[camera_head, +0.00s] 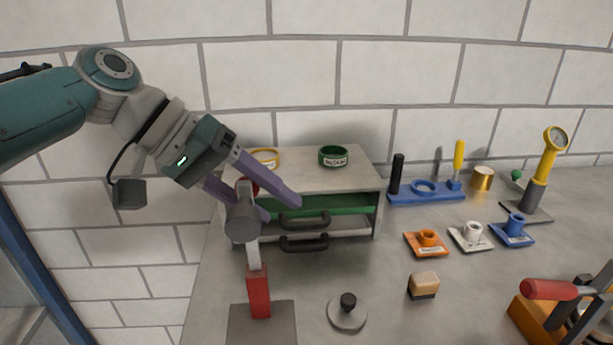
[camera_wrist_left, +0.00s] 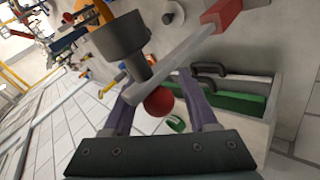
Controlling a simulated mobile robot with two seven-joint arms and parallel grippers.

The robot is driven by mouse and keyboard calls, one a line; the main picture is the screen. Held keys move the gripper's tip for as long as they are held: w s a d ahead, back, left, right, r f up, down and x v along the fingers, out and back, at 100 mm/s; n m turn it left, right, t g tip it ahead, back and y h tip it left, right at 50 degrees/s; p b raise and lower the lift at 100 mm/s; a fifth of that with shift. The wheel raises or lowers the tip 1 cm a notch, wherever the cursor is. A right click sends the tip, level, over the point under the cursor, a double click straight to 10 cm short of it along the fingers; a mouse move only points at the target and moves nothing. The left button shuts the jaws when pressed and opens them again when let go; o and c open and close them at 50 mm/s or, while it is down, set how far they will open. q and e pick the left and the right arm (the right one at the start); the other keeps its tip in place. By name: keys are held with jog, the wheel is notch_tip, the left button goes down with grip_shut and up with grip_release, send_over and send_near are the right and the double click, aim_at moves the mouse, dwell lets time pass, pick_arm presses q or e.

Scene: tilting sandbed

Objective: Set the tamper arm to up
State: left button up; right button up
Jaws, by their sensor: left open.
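The tamper has a grey base plate (camera_head: 262,326), a red post (camera_head: 258,292) and a grey arm (camera_head: 253,256) with a grey cylindrical head (camera_head: 242,222). The arm runs from the post toward the cabinet; its exact tilt is hard to tell. A red ball knob (camera_wrist_left: 158,102) is at the arm's far end, with the head (camera_wrist_left: 121,38) beside it in the left wrist view. My left gripper (camera_head: 283,209) is open. Its purple fingers stand on either side of the knob; I cannot tell whether they touch it. My right gripper is not in view.
Behind the tamper is a cabinet (camera_head: 368,180) with black-handled drawers and yellow and green rings on top. A lidded-looking disc (camera_head: 347,316) with a black knob lies to the right. Farther right are a blue rack (camera_head: 425,197), small coloured trays and a red-handled device (camera_head: 549,290).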

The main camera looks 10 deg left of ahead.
pick_arm(q)
jog(key=v, duration=1)
dwell(0.3)
